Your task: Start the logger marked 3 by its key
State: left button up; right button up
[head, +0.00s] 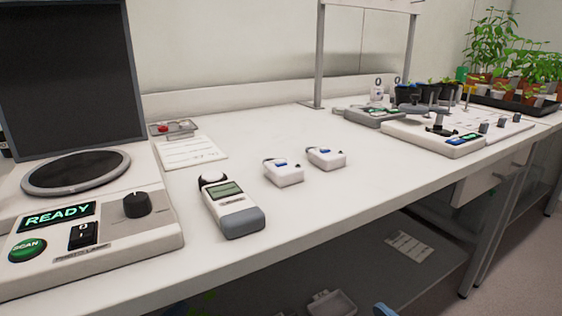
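Two small white boxes with blue patches on top, which look like loggers, stand on the white bench in the head view. The nearer box (284,173) is left of the other box (326,158), with a gap between them. Dark loops show at their back left corners. I cannot read a number on either box, so I cannot tell which, if any, is marked 3. Their keys are too small to make out. Neither of my grippers is in view.
A handheld meter (232,207) lies left of the boxes. A scanner (92,240) reading READY with a green SCAN button stands at the left. A card (190,153) lies behind. Instruments (434,138) and potted plants (490,60) fill the right. Bench between is clear.

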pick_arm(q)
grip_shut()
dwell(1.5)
